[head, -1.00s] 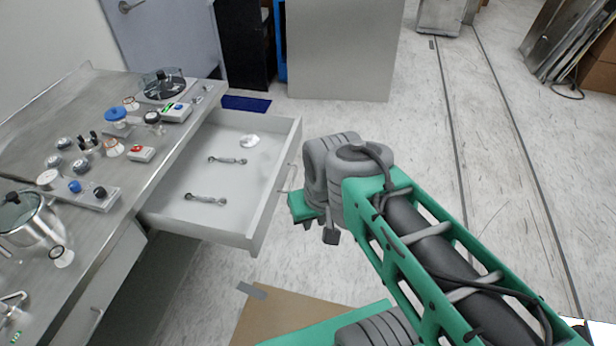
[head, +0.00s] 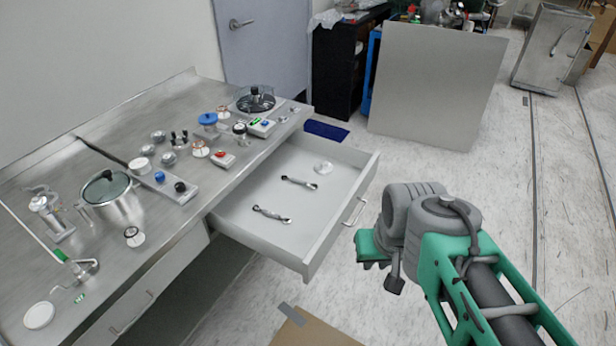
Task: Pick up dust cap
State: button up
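No part is clearly marked as the dust cap, and I cannot tell which small round part it is. A pale, clear-white round piece (head: 323,168) lies in the open drawer (head: 300,220). A white disc (head: 39,316) lies at the near left of the bench. A blue round cap (head: 208,119) sits on a part towards the back of the bench. My gripper (head: 381,272) hangs over the floor to the right of the drawer, apart from all of these. Its fingers are mostly hidden, so its opening is unclear.
Two metal links (head: 299,182) lie in the drawer. The steel bench (head: 130,115) carries a lidded pot (head: 112,198), knobs and small vacuum fittings. A grey panel (head: 435,85) stands behind. Cardboard (head: 312,330) lies on the floor in front. The floor at right is clear.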

aim_at(207, 118)
jog(key=z, duration=1.15)
jog(key=i, duration=1.3)
jog(key=u, duration=4.1)
jog(key=i, duration=0.5)
